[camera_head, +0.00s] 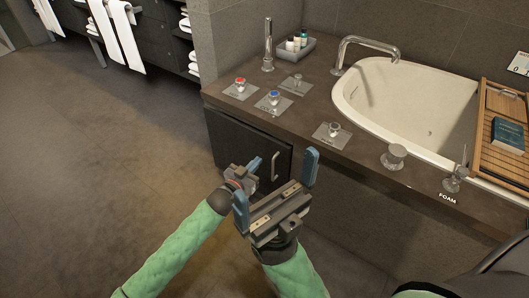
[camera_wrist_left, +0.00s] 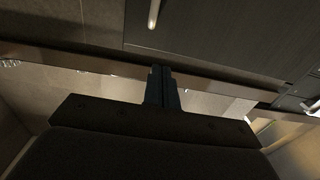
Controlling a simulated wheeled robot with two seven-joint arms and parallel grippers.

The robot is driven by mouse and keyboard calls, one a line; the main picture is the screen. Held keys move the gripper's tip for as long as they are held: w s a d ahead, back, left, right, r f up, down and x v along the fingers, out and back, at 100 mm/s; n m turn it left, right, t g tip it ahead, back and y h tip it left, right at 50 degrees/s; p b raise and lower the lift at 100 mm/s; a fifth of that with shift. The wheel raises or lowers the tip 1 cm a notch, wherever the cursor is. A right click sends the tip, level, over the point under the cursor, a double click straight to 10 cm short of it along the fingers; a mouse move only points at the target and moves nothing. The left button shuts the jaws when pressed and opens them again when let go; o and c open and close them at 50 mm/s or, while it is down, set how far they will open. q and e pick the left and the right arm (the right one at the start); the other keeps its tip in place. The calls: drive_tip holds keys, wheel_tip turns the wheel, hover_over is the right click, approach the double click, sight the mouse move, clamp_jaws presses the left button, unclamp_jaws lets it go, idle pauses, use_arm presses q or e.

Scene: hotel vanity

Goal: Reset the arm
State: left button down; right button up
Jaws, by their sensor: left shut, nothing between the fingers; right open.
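My left gripper (camera_head: 257,165) is shut and empty, low in front of the dark cabinet door of the bath surround. It also shows in the left wrist view (camera_wrist_left: 161,72), its two dark fingers together with nothing between them. My right gripper (camera_head: 275,177) is open and empty, its blue fingers spread wide. In the head view it overlaps part of the left gripper. Both green-sleeved arms come in from the bottom of the head view.
The cabinet door (camera_head: 237,143) has a metal handle (camera_head: 275,165) close to both grippers. The brown counter (camera_head: 310,110) carries several knobs, a tap (camera_head: 362,43) and a bottle tray (camera_head: 297,46). A white bathtub (camera_head: 410,100) holds a wooden rack (camera_head: 497,135). Open floor (camera_head: 100,150) lies left.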

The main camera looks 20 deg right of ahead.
use_arm(q)
drive_tip(key=v, duration=0.5)
drive_tip(key=shift+r+p, duration=0.1)
drive_tip(key=shift+p, duration=0.2)
